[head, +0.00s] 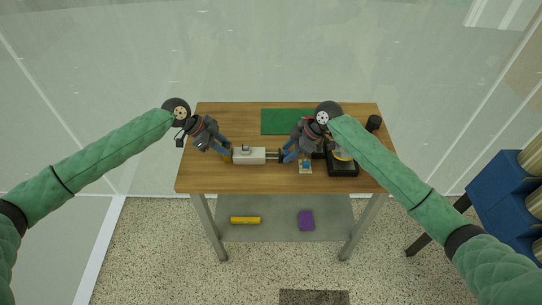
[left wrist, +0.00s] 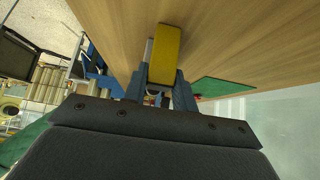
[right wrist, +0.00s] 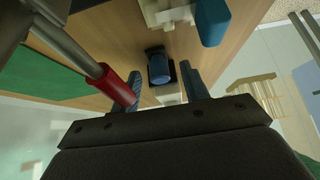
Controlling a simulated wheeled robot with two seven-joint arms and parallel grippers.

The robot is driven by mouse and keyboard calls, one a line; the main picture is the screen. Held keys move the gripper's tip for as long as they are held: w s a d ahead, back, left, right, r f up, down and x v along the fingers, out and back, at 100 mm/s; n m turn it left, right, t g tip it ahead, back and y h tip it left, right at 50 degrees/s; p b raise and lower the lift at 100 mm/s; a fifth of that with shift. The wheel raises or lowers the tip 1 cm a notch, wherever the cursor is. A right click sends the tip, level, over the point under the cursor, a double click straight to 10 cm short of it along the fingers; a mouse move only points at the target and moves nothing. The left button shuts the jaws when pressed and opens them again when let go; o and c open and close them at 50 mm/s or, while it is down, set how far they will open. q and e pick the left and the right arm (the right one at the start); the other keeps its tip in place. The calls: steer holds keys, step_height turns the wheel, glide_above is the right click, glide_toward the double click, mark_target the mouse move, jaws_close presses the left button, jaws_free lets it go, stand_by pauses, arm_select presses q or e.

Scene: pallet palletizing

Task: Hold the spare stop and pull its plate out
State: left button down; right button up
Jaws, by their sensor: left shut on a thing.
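My left gripper (head: 230,155) is at the left end of a pale grey block (head: 250,155) on the table. In the left wrist view its fingers (left wrist: 162,85) are shut on a yellow piece (left wrist: 166,52). My right gripper (head: 284,157) is over the table right of that block. In the right wrist view its fingers (right wrist: 164,85) are apart, with a blue knob with a dark plate (right wrist: 158,68) and a small white piece (right wrist: 168,96) visible between and beyond them. A small blue piece on a pale base (head: 305,168) stands right of it. I cannot tell which piece is the spare stop or its plate.
A red-ended metal rod (right wrist: 118,88) passes close beside a right finger. A black box with a yellow top (head: 343,168) stands at the right. A green mat (head: 285,121) lies at the back. The lower shelf holds a yellow bar (head: 245,220) and a purple block (head: 306,220).

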steer(key=shift+r, duration=0.1)
steer(key=v, duration=1.1)
steer(key=shift+d+r, duration=0.25)
steer(key=shift+r, duration=0.05)
arm_select(q)
steer(key=c, duration=1.1)
jaws_free()
steer(key=shift+o, duration=0.2)
steer(key=v, duration=1.2)
steer(key=shift+f, duration=0.1)
arm_select(e)
steer(key=shift+f, duration=0.15)
